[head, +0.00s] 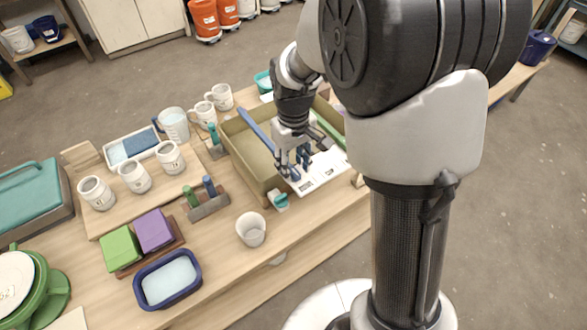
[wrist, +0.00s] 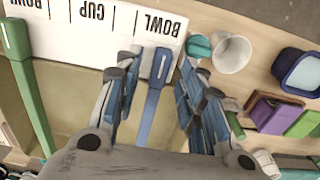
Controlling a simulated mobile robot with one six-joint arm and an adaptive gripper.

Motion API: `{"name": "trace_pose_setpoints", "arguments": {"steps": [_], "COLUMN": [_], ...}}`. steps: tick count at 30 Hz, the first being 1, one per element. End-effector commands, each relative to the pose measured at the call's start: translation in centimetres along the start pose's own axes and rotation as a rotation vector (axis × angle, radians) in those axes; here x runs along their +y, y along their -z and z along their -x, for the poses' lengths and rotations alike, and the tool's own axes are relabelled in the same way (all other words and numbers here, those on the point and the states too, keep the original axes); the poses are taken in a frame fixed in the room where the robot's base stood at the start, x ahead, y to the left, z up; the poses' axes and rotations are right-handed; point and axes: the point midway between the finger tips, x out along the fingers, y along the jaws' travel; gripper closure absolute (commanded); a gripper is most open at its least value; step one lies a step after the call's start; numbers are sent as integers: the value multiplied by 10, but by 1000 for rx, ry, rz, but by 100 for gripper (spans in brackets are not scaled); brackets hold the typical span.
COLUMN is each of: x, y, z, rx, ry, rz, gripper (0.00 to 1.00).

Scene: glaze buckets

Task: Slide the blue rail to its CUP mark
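The blue rail (wrist: 151,108) lies across the tan box, and its far part shows in the head view (head: 257,128). Its end, with a white line, points at the right BOWL mark (wrist: 165,24) on the white label board (wrist: 130,37). The CUP mark (wrist: 97,12) is left of that in the wrist view. The board also shows in the head view (head: 325,172). My gripper (wrist: 157,72) is open, with one finger on each side of the blue rail and visible gaps between.
A green rail (wrist: 27,90) lies across the box (head: 262,172) on the other side of CUP. A teal-handled tool (head: 279,201) and a white cup (head: 251,229) stand near the board. Mugs, green and purple blocks and a blue tub (head: 168,280) fill the table left.

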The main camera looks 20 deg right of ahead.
Motion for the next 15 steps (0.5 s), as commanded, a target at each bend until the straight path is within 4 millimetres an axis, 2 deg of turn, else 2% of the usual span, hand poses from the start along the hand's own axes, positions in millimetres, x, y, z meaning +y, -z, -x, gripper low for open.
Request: {"name": "trace_pose_setpoints", "arguments": {"steps": [3, 12, 15], "x": [0, 0, 0], "y": [0, 0, 0], "z": [-9, -10, -10], "rx": [0, 1, 1], "ry": [0, 0, 0], "rz": [0, 0, 0], "gripper": [63, 63, 69]}}
